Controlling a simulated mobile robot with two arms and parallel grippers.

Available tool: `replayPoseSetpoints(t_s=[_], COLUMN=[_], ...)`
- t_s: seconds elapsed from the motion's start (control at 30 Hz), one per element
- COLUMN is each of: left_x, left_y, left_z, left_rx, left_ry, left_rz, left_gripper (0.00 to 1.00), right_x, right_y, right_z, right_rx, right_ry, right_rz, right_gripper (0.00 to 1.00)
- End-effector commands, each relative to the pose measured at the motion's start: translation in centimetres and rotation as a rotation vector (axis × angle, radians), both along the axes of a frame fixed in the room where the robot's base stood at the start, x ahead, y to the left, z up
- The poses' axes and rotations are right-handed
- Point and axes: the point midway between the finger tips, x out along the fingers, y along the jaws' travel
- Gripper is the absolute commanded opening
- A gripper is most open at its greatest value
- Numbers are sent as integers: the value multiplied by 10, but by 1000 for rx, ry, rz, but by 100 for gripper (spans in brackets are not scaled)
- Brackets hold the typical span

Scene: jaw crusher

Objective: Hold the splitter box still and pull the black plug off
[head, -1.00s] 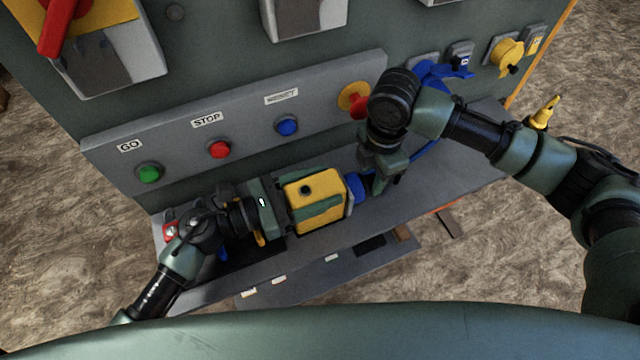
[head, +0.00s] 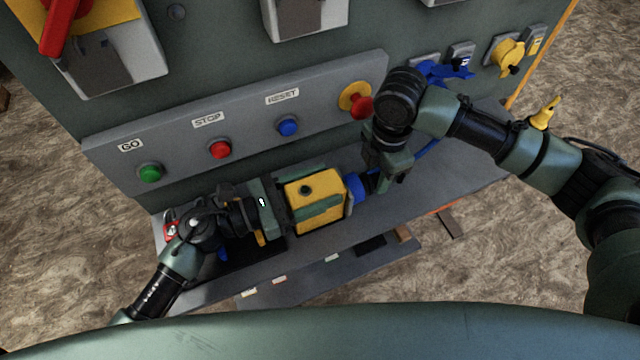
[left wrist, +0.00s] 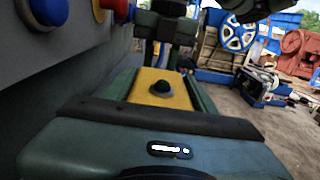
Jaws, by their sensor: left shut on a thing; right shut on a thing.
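The yellow splitter box (head: 303,188) lies on the grey shelf, with a blue socket (head: 356,189) on its right end. My left gripper (head: 320,198) is shut on the box, its green fingers along the sides. The left wrist view also shows the yellow box (left wrist: 150,82) between the fingers, with a dark round knob on top. My right gripper (head: 384,178) is shut at the blue socket's right side. The black plug (head: 373,182) shows only as a small dark piece between the socket and the right fingers; whether it still touches the socket is unclear.
The grey shelf (head: 455,180) is mostly free to the right. Behind it a sloped panel carries green, red and blue buttons and a red mushroom button (head: 359,106). Blue and yellow connectors (head: 507,55) sit on the wall at upper right.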

Motion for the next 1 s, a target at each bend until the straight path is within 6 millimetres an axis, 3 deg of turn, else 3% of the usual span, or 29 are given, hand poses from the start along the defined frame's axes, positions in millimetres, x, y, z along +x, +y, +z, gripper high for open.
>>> replayPoseSetpoints(t_s=[0.8,0.83,0.9,1.0], left_x=[-1,-1,-1,-1], left_y=[-1,-1,-1,-1], left_z=[0,0,0,0], left_rx=[-3,-3,-3,-2], left_ry=[1,1,1,2], left_rz=[-3,-3,-3,-2], left_gripper=[0,59,78,82], right_x=[8,8,8,8], right_y=[-23,-22,-22,-22], right_z=[0,0,0,0], right_rx=[1,1,1,1], right_ry=[0,0,0,0], right_rz=[0,0,0,0], right_gripper=[0,0,0,0])
